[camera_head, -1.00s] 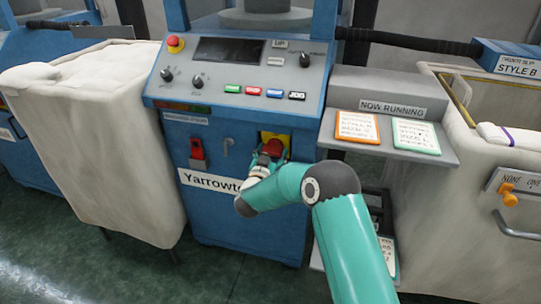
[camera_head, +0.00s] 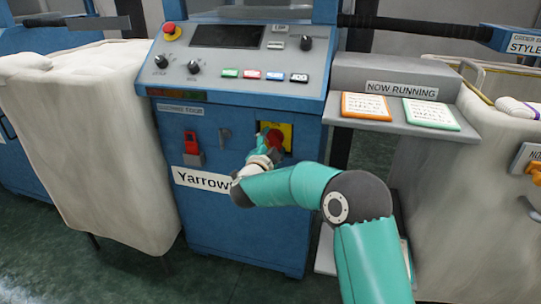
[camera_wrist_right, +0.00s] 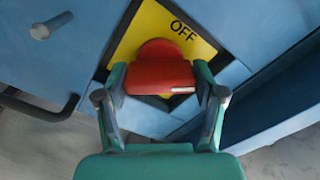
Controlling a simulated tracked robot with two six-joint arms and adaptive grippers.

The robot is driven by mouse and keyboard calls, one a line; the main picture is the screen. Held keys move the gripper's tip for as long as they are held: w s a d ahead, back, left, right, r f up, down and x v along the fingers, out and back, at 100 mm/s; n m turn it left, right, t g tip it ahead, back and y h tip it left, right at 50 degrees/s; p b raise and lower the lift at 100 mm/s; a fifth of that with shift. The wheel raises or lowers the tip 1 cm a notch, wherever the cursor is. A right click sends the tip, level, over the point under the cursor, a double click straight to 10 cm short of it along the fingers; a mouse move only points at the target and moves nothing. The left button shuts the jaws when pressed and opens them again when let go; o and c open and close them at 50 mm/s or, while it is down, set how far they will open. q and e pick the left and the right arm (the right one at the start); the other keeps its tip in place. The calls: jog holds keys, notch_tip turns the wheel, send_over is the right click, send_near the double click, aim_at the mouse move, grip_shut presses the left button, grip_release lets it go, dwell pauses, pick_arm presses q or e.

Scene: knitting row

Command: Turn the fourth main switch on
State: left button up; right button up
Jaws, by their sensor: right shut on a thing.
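The main switch is a red rotary handle (camera_wrist_right: 160,78) on a yellow plate (camera_wrist_right: 150,28), seen in the right wrist view with the word OFF at the plate's upper right. In the head view the red handle (camera_head: 275,138) and yellow plate (camera_head: 287,130) sit on the front of a blue machine (camera_head: 235,225) labelled "Yarrow...", the rest of the label being covered. My right gripper (camera_wrist_right: 160,85) is shut on the red handle, one finger at each side. The handle lies crosswise between the fingers. The plate's lower part is hidden. My left gripper is not in view.
A control panel (camera_head: 235,62) with knobs, buttons and a red emergency knob (camera_head: 171,31) is above. A red padlock-like piece (camera_head: 192,150) hangs to the left. A grey shelf (camera_head: 440,126) with cards juts out at right. Cloth bins (camera_head: 95,140) flank the machine.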

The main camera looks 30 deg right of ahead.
jog(key=m+b, duration=0.4)
jog(key=shift+d+f+m+b, duration=0.1)
jog(key=shift+f+m+b, duration=0.2)
jog(key=shift+f+b, duration=0.05)
jog(key=shift+s+r+m+b, duration=0.1)
jog(key=shift+m+b, duration=1.2)
jog(key=shift+m, duration=0.2)
jog(key=shift+d, duration=0.1)
jog(key=o, duration=1.1)
jog(key=shift+o, duration=0.2)
jog(key=shift+r, duration=0.1)
jog(key=shift+s+a, duration=0.25)
jog(key=shift+a, duration=0.3)
jog(key=v, duration=1.1)
